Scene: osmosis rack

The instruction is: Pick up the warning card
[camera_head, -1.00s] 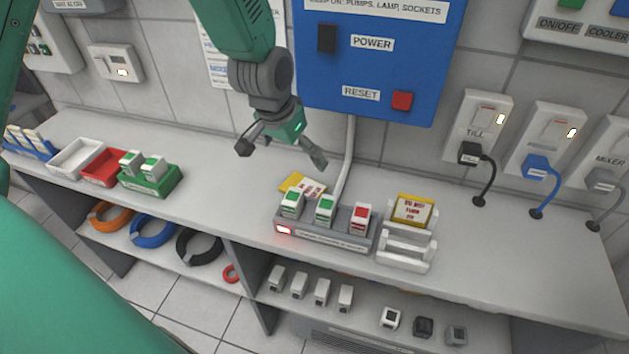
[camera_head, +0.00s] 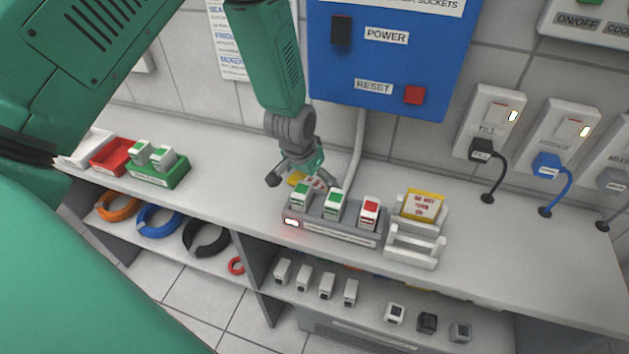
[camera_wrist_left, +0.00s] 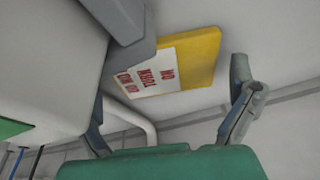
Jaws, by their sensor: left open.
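My right gripper is not in view.
The grey rack (camera_head: 334,230) holds upright blocks, two green-marked and one red-marked, close in front of my left gripper. A blue power box (camera_head: 385,55) hangs above, with a conduit (camera_head: 356,150) beside the gripper. Sockets with cables line the right.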

